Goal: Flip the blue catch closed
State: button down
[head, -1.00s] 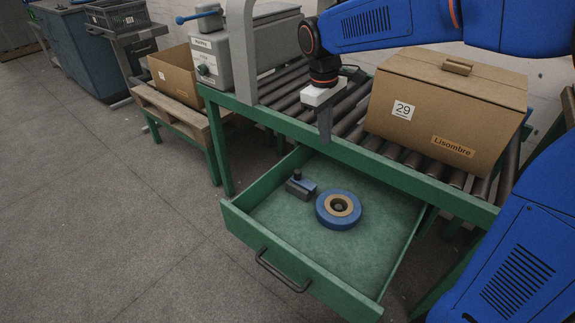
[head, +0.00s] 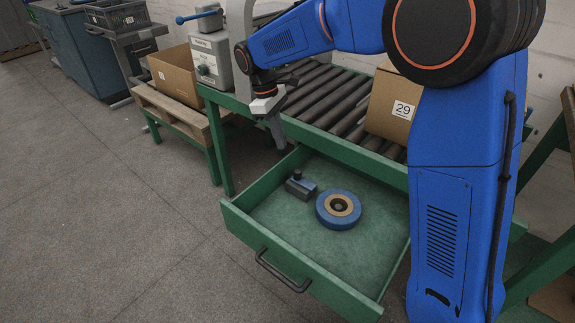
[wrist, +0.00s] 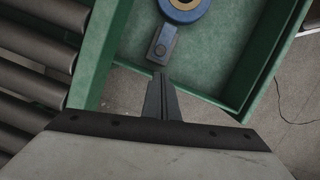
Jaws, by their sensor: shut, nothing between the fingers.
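No part is clearly recognisable as the blue catch. A blue lever (head: 196,15) sticks out to the left from the top of the grey machine (head: 212,60). In the open green drawer (head: 262,229), a small dark block with a blue knob (head: 300,185) lies beside a blue ring (head: 338,209) with a tan centre. The wrist view also shows the block (wrist: 162,42) and the ring (wrist: 184,8). My gripper (head: 281,143) points down above the drawer's back left corner. Its fingers (wrist: 160,76) are together and empty, apart from the block.
A roller conveyor (head: 335,92) runs behind the drawer, with a cardboard box marked 29 (head: 388,105) partly hidden by my arm. An open carton (head: 174,75) stands on a pallet to the left. The floor at left is clear.

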send_near(304, 184)
jog(key=w+a+f, duration=0.2)
jog(key=f, duration=0.1)
jog(key=a+f, duration=0.1)
jog(key=shift+w+f, duration=0.4)
jog(key=shift+s+d, duration=0.75)
jog(key=shift+d, duration=0.2)
jog(key=shift+s+d, duration=0.8)
jog(key=shift+d, duration=0.15)
jog(key=v, duration=1)
jog(key=shift+w, duration=0.15)
